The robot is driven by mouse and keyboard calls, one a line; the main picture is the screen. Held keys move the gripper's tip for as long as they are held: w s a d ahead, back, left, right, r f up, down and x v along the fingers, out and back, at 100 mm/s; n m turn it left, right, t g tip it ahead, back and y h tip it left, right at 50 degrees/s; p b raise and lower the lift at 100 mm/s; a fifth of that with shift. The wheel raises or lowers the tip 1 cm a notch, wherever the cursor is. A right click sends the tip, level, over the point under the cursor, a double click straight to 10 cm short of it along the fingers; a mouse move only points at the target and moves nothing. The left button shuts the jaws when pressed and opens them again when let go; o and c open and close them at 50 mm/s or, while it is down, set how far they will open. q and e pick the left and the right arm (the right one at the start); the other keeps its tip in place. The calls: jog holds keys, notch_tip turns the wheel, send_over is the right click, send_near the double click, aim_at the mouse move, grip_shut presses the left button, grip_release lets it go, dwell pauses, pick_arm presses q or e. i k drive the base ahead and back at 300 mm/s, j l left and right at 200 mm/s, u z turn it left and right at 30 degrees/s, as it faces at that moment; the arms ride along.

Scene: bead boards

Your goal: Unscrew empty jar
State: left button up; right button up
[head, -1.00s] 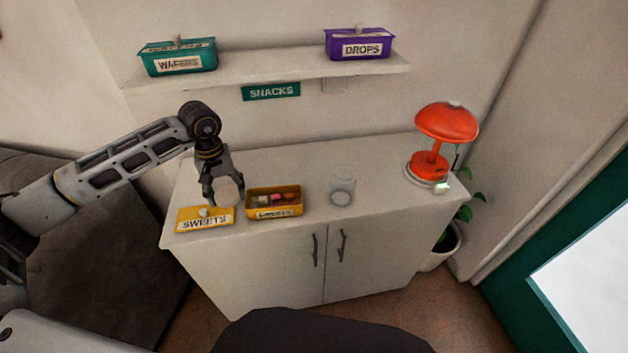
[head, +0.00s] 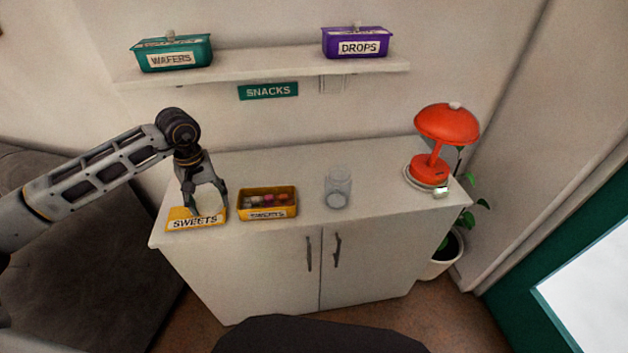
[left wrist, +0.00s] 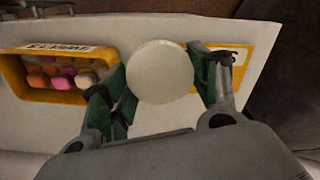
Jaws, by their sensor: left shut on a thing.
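A clear glass jar (head: 338,188) stands upright on the cabinet top, right of the yellow sweets box; it looks empty and no lid shows on it. My left gripper (head: 206,207) is low over the yellow SWEETS lid (head: 180,222) at the cabinet's left end. In the left wrist view, the gripper (left wrist: 162,80) is shut on a round whitish disc (left wrist: 160,70), seemingly the jar's lid. The disc partly covers the yellow lid behind it. In the head view I cannot make out the disc. My right gripper is not in view.
The open yellow box (head: 267,204) of sweets stands between gripper and jar. A red lamp (head: 445,122) stands at the right end. A shelf (head: 270,69) above holds a teal WAFERS box (head: 172,53) and a purple DROPS box (head: 358,42). The cabinet top (head: 385,182) is free around the jar.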

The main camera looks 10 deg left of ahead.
aim_at(338, 183)
jog(key=i+l, duration=0.1)
jog(key=l, duration=0.25)
jog(key=i+l, duration=0.15)
jog(key=l, duration=0.25)
jog(key=i+l, duration=0.1)
jog(key=l, duration=0.25)
jog(key=i+l+u, duration=0.1)
jog(key=l, duration=0.25)
